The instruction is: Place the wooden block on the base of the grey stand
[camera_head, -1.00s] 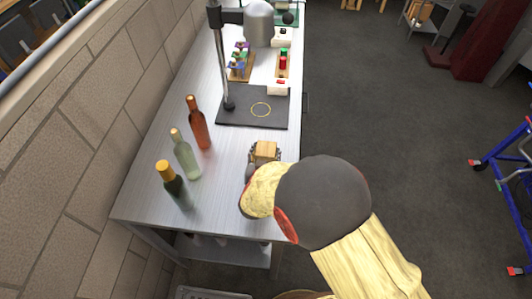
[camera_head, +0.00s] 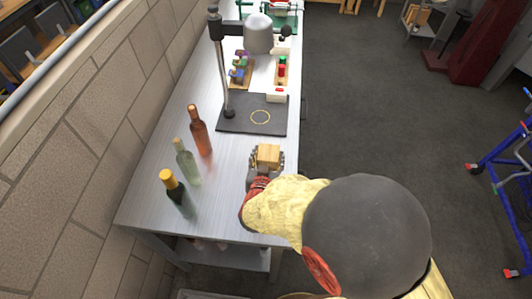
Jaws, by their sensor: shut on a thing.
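The wooden block (camera_head: 268,154) is held at the end of my gripper (camera_head: 267,160), over the right part of the metal bench, in front of the stand. My gripper is shut on the block; my arm hides part of it.
An orange bottle (camera_head: 199,131), a pale green bottle (camera_head: 186,161) and a dark bottle with a yellow cap (camera_head: 177,194) stand along the bench's left side. Behind the base are a white box with a red button (camera_head: 277,95) and a wooden tray (camera_head: 240,80) of coloured pieces.

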